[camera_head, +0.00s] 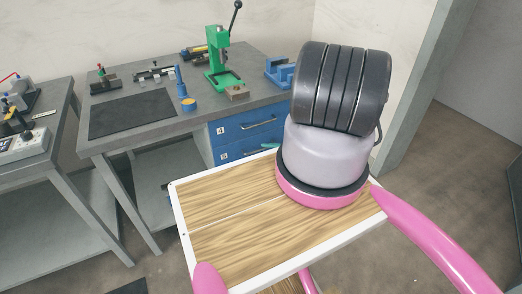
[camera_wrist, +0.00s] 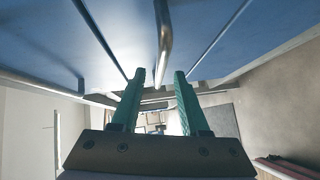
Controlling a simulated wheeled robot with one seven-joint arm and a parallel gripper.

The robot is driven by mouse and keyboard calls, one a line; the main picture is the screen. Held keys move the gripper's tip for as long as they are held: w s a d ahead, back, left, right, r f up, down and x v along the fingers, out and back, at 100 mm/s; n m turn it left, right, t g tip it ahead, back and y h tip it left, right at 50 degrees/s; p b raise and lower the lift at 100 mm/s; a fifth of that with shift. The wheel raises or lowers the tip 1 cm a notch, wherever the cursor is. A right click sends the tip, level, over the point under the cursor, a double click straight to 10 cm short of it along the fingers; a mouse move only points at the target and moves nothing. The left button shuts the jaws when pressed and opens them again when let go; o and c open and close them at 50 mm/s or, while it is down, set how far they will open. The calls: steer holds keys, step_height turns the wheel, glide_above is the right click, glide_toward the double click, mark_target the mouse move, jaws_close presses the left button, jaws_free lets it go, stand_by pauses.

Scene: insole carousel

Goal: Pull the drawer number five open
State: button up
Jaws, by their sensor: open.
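Two blue drawer fronts show under the grey workbench in the head view, an upper drawer (camera_head: 240,127) and a lower drawer (camera_head: 232,151). The upper drawer has a metal bar handle (camera_head: 259,125); my own body partly hides the lower one. In the wrist view, blue drawer fronts (camera_wrist: 215,25) fill the top. A metal handle (camera_wrist: 165,40) runs down towards the gap between the teal fingers of my gripper (camera_wrist: 160,73). The fingers are open and apart; I cannot tell whether they touch the handle.
The workbench (camera_head: 143,127) carries a green press (camera_head: 219,70), a dark mat (camera_head: 131,113), a blue vise (camera_head: 280,72) and small tools. A second grey table (camera_head: 50,168) stands at left. A wall edge (camera_head: 415,80) rises at right. Open floor shows at right.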

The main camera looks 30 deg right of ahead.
mark_target(261, 149)
steer(key=shift+x, duration=1.65)
jaws_close()
